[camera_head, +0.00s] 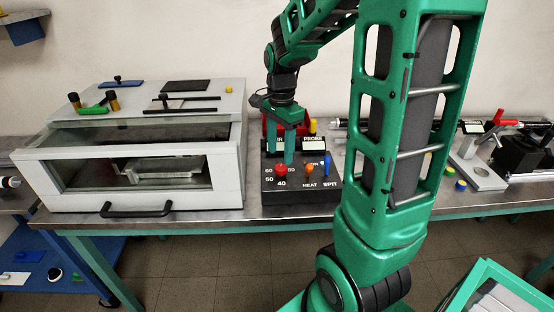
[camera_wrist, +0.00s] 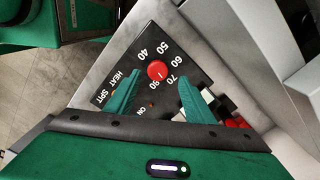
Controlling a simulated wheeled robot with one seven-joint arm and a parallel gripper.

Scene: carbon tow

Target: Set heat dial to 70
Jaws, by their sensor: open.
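The heat dial is a round red knob (camera_head: 282,170) on the sloped front of a black control box (camera_head: 300,186). It also shows in the wrist view (camera_wrist: 157,70), with white numbers including 40, 50, 60 and 70 around it. I cannot tell for certain where its pointer stands. My gripper (camera_head: 289,158) points down over the dial. In the wrist view my gripper (camera_wrist: 156,82) is open, with one green finger on each side of the red knob. Whether the fingers touch it is unclear.
An orange lever (camera_head: 309,169) marked HEAT and a blue lever (camera_head: 326,163) marked SPIT stand right of the dial. A grey oven-like box (camera_head: 215,175) with a glass front stands close on the left. Red and yellow parts sit behind the control box.

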